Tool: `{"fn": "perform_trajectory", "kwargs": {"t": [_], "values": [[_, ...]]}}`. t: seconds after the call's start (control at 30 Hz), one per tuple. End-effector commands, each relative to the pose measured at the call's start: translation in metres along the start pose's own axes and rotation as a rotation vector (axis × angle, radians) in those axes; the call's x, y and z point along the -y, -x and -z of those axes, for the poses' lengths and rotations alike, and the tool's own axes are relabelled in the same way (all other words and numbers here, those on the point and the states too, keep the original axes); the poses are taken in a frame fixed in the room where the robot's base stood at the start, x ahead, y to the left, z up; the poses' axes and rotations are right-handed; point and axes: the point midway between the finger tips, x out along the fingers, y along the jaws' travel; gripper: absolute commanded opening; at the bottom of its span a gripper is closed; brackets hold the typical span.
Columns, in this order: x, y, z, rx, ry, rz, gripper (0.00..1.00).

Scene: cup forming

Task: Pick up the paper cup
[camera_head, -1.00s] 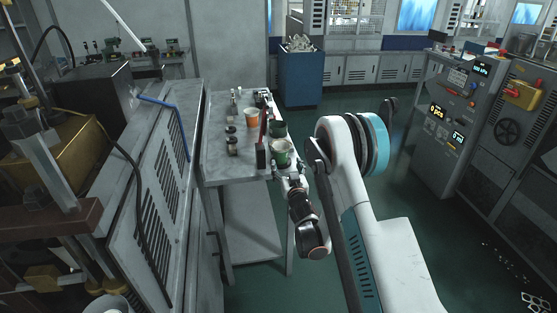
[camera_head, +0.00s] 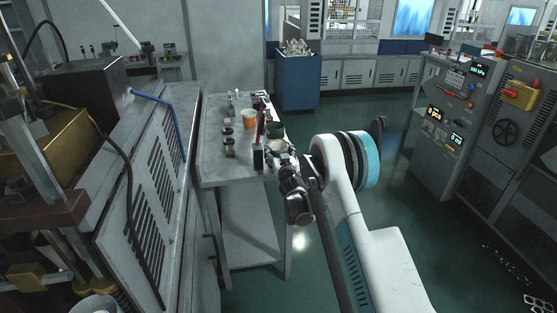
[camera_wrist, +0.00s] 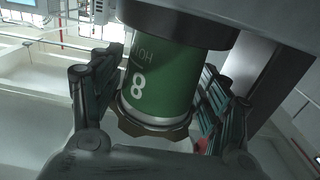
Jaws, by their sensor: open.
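A green paper cup (camera_wrist: 162,75) with a white 8 and lettering stands between the fingers of my gripper (camera_wrist: 158,92) in the wrist view. The left finger is beside the cup and the right finger is on its other side. The fingers are open, and I cannot tell whether either touches the cup. In the head view, the pale rim of the cup (camera_head: 278,146) shows at the near right edge of the table, and my gripper (camera_head: 281,162) hides its lower part.
A blue bin (camera_head: 299,80) stands behind.

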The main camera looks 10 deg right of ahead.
Motion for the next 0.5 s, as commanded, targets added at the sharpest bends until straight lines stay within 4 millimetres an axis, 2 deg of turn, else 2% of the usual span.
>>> {"fn": "perform_trajectory", "kwargs": {"t": [0.23,0.33,0.5], "values": [[0.0001,-0.0017,0.0006,0.0,0.0,0.0,0.7],[0.0001,-0.0016,0.0006,0.0,0.0,0.0,0.5],[0.0001,-0.0015,0.0005,0.0,0.0,0.0,0.45]]}}
